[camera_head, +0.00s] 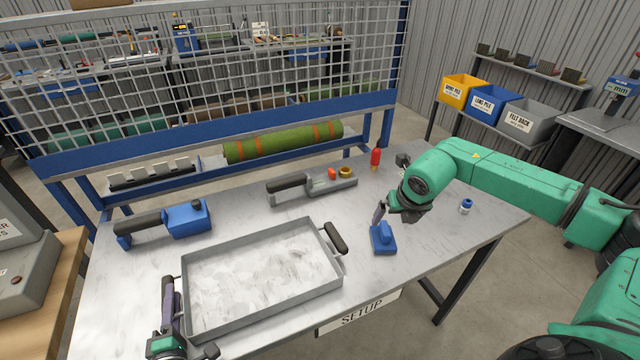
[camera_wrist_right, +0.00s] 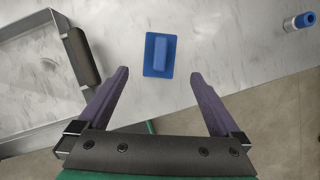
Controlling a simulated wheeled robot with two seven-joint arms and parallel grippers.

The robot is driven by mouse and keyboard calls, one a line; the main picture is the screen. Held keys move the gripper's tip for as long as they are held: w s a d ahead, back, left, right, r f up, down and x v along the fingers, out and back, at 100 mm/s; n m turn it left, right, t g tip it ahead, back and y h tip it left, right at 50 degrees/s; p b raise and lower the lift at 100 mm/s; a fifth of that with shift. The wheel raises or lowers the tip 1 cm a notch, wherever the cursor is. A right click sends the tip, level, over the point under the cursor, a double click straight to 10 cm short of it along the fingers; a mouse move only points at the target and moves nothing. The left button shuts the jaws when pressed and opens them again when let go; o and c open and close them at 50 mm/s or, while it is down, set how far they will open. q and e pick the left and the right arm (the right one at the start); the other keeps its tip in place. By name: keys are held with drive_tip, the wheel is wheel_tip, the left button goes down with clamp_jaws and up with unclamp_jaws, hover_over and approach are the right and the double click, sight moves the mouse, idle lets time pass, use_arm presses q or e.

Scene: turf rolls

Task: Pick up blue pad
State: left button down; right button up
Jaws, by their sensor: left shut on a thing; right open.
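The blue pad (camera_head: 383,240), a flat block with a raised grip, lies on the metal table right of the tray (camera_head: 262,318). In the right wrist view the blue pad (camera_wrist_right: 159,54) sits just beyond and between the spread fingertips. My right gripper (camera_head: 382,214) is open and empty, above and close to the pad, not touching it. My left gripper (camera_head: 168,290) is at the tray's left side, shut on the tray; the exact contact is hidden.
The shallow grey tray has a black handle (camera_head: 335,238) on its right, close to the pad. A grey tool (camera_head: 312,185), a blue tool (camera_head: 187,218) and a red-topped item (camera_head: 376,158) are farther back. Table around the pad is clear.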

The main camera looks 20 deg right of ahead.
drive_tip(key=shift+s+a+r, duration=0.1)
drive_tip(key=shift+s+r, duration=0.1)
drive_tip(key=shift+r, duration=0.2)
